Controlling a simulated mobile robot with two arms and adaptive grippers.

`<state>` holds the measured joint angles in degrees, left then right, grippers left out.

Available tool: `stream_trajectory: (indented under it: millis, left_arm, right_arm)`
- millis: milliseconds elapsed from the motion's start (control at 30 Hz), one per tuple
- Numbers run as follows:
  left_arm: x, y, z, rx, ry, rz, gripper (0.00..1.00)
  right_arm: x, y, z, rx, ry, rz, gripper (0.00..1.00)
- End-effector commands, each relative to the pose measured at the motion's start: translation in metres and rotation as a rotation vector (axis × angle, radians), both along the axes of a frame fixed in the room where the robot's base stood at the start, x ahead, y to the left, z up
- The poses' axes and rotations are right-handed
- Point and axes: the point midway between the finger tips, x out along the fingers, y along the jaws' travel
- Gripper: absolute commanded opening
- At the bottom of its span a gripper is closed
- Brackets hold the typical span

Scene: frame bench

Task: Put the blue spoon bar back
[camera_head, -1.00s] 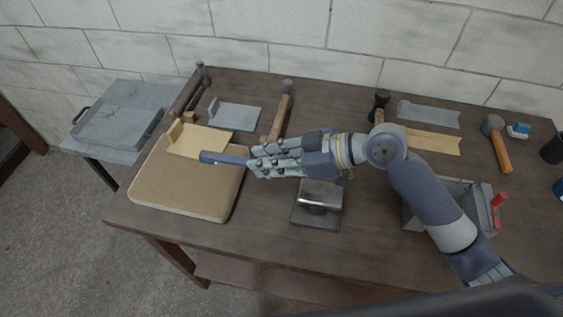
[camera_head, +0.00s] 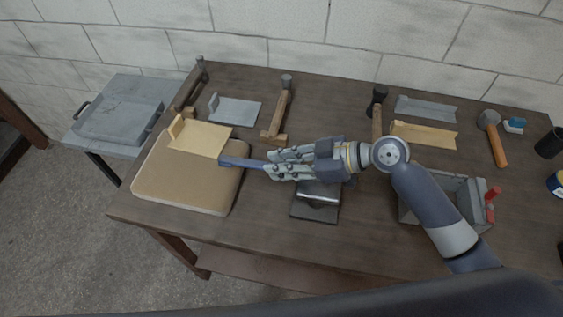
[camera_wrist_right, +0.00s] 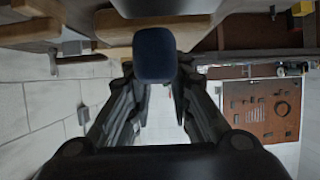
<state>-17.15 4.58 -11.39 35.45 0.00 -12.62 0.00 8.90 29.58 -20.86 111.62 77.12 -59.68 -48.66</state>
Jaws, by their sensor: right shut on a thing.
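The blue spoon bar (camera_head: 238,162) is held in my right gripper (camera_head: 270,165), which is shut on it. Its free end points left and lies over the right edge of the tan pad (camera_head: 190,194) as seen from the head. It looks raised, but its exact height is hard to tell. In the right wrist view the blue bar (camera_wrist_right: 155,55) shows end-on between the fingers of my right gripper (camera_wrist_right: 155,82). The part inside the fingers is hidden. My left gripper is not in view.
A tan plate (camera_head: 203,140) lies on the pad's back edge. A grey plate (camera_head: 238,111) and a wooden-handled hammer (camera_head: 278,115) lie behind. A metal block (camera_head: 318,200) stands below my gripper. A grey bin (camera_head: 478,210) and a mallet (camera_head: 497,145) are at right. The table's front middle is clear.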

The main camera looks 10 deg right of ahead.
Motion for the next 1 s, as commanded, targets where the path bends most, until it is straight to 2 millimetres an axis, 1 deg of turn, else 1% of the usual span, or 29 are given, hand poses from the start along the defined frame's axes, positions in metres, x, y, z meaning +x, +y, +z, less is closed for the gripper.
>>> stream_trajectory:
  millis: [33,233,367,400,467,800,867,1000]
  left_arm:
    - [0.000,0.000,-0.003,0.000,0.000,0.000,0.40]
    - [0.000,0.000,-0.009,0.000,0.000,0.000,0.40]
    - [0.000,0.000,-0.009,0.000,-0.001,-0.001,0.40]
    - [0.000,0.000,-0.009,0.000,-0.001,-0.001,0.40]
    - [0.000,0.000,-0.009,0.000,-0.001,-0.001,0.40]
    - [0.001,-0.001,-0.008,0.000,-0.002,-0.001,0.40]
    - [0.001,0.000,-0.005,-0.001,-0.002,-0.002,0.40]
    - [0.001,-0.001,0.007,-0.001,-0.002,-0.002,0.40]
  right_arm:
    - [0.000,0.000,-0.002,0.001,-0.002,0.000,0.00]
    - [0.000,0.000,-0.008,0.001,-0.002,0.000,0.00]
    - [0.000,0.000,-0.007,0.001,-0.002,0.000,0.00]
    - [0.000,0.000,-0.008,0.000,0.000,-0.001,0.26]
    - [0.000,0.000,-0.008,0.000,0.000,-0.001,0.40]
    - [0.000,0.000,-0.007,0.001,0.000,0.000,0.40]
    - [0.000,0.000,-0.005,0.001,0.000,0.000,0.40]
    - [0.000,0.000,0.007,0.001,0.000,0.000,0.40]
